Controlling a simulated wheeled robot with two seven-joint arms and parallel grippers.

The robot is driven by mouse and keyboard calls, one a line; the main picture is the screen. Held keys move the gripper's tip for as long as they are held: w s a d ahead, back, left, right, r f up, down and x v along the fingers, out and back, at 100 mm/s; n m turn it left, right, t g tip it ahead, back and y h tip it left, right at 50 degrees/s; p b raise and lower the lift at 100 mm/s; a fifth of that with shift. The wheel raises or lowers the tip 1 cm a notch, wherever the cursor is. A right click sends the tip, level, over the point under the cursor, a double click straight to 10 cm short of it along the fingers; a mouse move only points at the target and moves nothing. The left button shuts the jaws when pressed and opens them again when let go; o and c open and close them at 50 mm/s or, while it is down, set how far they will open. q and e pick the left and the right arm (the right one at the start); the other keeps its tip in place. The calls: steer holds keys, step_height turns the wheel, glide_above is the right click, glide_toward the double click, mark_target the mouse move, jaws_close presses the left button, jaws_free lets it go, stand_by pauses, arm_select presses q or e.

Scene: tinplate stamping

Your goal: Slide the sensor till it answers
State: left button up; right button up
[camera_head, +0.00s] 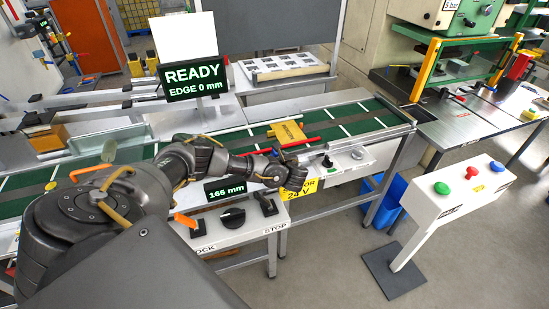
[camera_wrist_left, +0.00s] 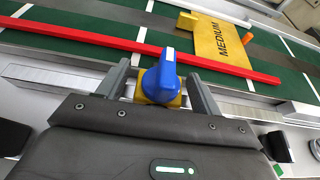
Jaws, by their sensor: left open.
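A blue knob with a white stripe (camera_wrist_left: 160,76) stands on a yellow base at a metal rail (camera_wrist_left: 60,84); I take it to be the sensor's handle. My left gripper (camera_wrist_left: 160,90) is open, with one finger on each side of the knob. Contact cannot be told. In the head view my left gripper (camera_head: 291,170) is at the conveyor's near edge and the knob is not clear there. A red bar (camera_wrist_left: 120,42) crosses the green belt, just beyond the knob. A yellow plate marked MEDIUM (camera_wrist_left: 222,40) lies beyond the bar.
A display (camera_head: 192,78) reads READY, EDGE 0 mm; a smaller one (camera_head: 225,190) reads 165 mm. A control panel with a black knob (camera_head: 232,217) stands in front of the conveyor (camera_head: 230,142). A white button post (camera_head: 455,190) and blue bin (camera_head: 384,200) stand right.

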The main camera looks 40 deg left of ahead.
arm_select(q)
steer(key=b+v, duration=0.2)
steer(key=v, duration=0.8)
steer(key=shift+s+d+r, duration=0.2)
steer(key=shift+d, duration=0.1)
